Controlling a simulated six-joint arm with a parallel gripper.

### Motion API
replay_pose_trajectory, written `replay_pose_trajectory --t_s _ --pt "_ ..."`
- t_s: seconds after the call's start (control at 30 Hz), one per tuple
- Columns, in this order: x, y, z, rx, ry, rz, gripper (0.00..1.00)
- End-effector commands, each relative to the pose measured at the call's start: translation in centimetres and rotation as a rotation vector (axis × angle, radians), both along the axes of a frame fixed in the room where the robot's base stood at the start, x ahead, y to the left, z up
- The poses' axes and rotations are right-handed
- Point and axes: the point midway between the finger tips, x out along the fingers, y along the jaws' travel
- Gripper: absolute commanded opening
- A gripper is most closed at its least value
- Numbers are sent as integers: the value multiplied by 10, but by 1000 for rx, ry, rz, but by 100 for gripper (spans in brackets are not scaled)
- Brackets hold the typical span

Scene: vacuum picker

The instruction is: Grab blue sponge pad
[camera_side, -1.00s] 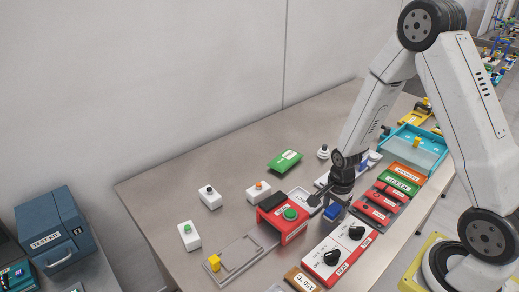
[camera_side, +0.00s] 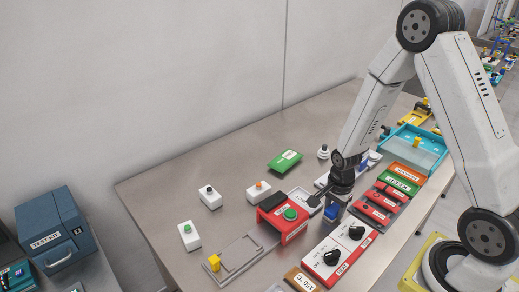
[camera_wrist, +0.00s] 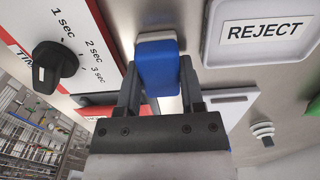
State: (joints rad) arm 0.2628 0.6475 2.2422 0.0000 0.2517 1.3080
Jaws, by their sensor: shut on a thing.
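The blue sponge pad (camera_wrist: 158,68) is a small blue block with a whitish end, seen between my two fingers in the wrist view. My gripper (camera_wrist: 160,80) is shut on it, one dark finger against each side.
The red box (camera_side: 290,226) stands close left of my gripper. The timer panel with black knobs (camera_side: 340,250) lies in front, red tools (camera_side: 375,208) to the right. A REJECT tray (camera_wrist: 210,52) is near the pad. The table's left part (camera_side: 150,195) is clear.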

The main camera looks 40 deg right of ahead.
Motion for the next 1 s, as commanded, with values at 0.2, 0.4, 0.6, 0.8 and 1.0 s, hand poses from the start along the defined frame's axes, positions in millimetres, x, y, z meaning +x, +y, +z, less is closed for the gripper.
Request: replay_pose_trajectory --t_s 0.2,0.4,0.6,0.8,1.0 --pt "0 0 3 0 0 0 0" --pt "1 0 14 -1 -2 0 0" --pt "1 0 33 -1 -4 0 0" --pt "1 0 57 -1 -3 0 0" --pt "0 0 80 -1 -3 0 0"
